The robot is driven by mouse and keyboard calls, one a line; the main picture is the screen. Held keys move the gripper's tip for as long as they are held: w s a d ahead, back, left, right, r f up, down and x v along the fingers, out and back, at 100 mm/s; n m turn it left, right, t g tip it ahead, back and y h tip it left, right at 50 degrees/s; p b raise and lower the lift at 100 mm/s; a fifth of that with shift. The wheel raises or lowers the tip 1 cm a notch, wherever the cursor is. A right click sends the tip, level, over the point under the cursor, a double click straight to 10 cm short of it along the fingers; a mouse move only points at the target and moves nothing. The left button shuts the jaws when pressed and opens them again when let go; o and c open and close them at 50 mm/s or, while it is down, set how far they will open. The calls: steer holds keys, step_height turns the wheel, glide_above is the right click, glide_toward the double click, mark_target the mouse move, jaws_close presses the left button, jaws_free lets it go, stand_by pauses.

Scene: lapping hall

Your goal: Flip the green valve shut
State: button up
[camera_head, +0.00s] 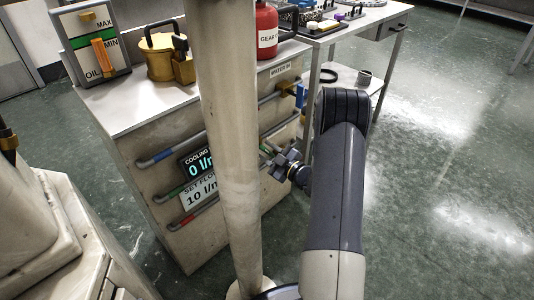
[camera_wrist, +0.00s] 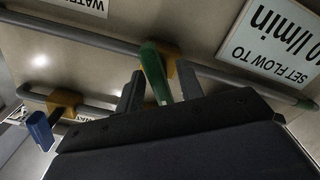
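The green valve handle (camera_wrist: 153,68) shows in the wrist view, which is upside down. It sits at a brass valve body (camera_wrist: 171,58) on a grey pipe and points across the pipe's line. My gripper (camera_wrist: 160,84) is open, with one finger on each side of the green handle. I cannot tell whether either finger touches it. In the head view my gripper (camera_head: 285,165) is at the cabinet's side, just right of the pale column, and the valve there is mostly hidden.
A blue valve handle (camera_wrist: 40,131) is on a neighbouring pipe; it also shows in the head view (camera_head: 300,95). A display (camera_head: 199,165) reads 0 l/min above a sign (camera_head: 200,193) reading 10 l/min. An oil gauge, a brass can and a red can stand on the cabinet. Floor is clear at right.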

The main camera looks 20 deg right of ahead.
steer(key=shift+w, duration=0.1)
steer(key=shift+c, duration=0.4)
jaws_close()
steer(key=shift+m, duration=0.4)
steer(key=m, duration=0.2)
steer(key=shift+m, duration=0.4)
steer(key=shift+m+p, duration=0.35)
steer(key=shift+m, duration=1.25)
steer(key=shift+o, duration=0.4)
jaws_free()
